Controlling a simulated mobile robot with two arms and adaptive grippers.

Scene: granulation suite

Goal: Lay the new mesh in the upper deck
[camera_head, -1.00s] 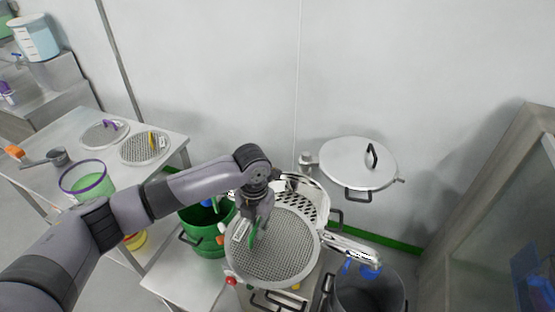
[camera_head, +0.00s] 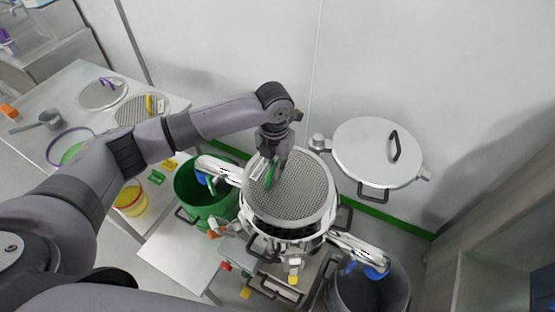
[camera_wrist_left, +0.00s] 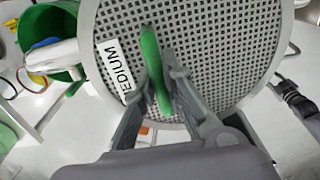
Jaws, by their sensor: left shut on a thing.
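The mesh (camera_head: 305,197) is a round grey perforated disc with a green handle and a white label. The label reads "MEDIUM", partly covered, in the left wrist view (camera_wrist_left: 222,40). My left gripper (camera_head: 271,172) is shut on the green handle, which stands between its two fingers in the left wrist view (camera_wrist_left: 160,85). The mesh is over the round metal sifter (camera_head: 283,233) and covers most of its open top. I cannot tell whether the mesh touches the rim. The deck's inside is mostly hidden. My right gripper is not in view.
A steel lid (camera_head: 375,152) with a black handle is swung out to the right. A green bin (camera_head: 205,205) stands left of the sifter and a grey bin (camera_head: 368,292) at lower right. Two other meshes lie on the left table (camera_head: 75,90), one purple-handled (camera_head: 100,95), one yellow-handled (camera_head: 135,110).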

